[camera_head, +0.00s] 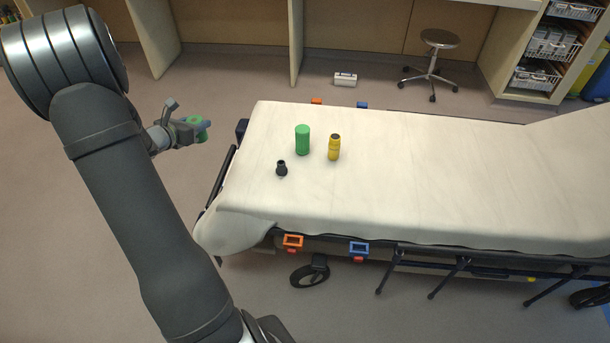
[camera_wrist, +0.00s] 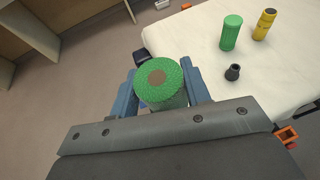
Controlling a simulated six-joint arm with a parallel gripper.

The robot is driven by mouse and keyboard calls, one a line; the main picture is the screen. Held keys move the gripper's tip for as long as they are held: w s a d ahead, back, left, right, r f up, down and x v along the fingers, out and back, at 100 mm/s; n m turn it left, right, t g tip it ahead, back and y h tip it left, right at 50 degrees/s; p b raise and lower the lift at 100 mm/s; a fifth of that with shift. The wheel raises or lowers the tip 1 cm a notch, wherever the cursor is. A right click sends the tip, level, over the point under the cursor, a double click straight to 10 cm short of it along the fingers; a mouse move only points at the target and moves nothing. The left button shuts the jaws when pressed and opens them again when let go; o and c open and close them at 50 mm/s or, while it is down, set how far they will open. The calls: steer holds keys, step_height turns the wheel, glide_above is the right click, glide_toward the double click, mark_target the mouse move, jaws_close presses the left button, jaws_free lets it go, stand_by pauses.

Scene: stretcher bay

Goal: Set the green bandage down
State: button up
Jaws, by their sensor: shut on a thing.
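My gripper (camera_head: 186,131) is shut on a green bandage (camera_head: 201,124), a short roll with a brown core showing at its end. In the wrist view the bandage (camera_wrist: 160,82) sits between the two blue fingers of my gripper (camera_wrist: 158,90). My gripper holds it in the air to the left of the stretcher (camera_head: 420,165), beyond its end and over the floor. The far side of the bandage is hidden in the wrist view.
On the stretcher's cream sheet stand a tall green cylinder (camera_head: 302,140), a yellow bottle (camera_head: 334,147) and a small black object (camera_head: 281,168), all near its left end. The sheet's middle is clear. A wheeled stool (camera_head: 439,40) stands on the floor behind.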

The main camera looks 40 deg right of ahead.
steer(key=s+d+f+m+g+h, duration=0.1)
steer(key=s+d+f+m+g, duration=0.15)
steer(key=s+d, duration=0.45)
steer(key=s+d+f+m+g+h, duration=0.1)
steer(key=s+d+f+m+g, duration=0.2)
steer(key=d, duration=0.9)
steer(key=s+d+f+m+g, duration=0.1)
steer(key=s+d+f+g, duration=0.15)
steer(key=s+d, duration=0.55)
steer(key=s+d+f+m+g, duration=0.1)
steer(key=s+d+f+m, duration=0.15)
steer(key=s+d, duration=0.55)
steer(key=shift+n, duration=0.4)
steer(key=shift+w+a+f, duration=0.75)
steer(key=shift+w+f, duration=0.75)
steer(key=shift+f, duration=0.45)
steer(key=shift+w+a+f, duration=0.7)
steer(key=shift+w+f, duration=0.75)
steer(key=shift+f, duration=0.55)
steer(key=shift+w+a+f, duration=0.75)
steer(key=shift+w+f, duration=0.75)
steer(key=shift+f, duration=0.45)
steer(key=shift+f, duration=0.1)
steer(key=o, duration=1)
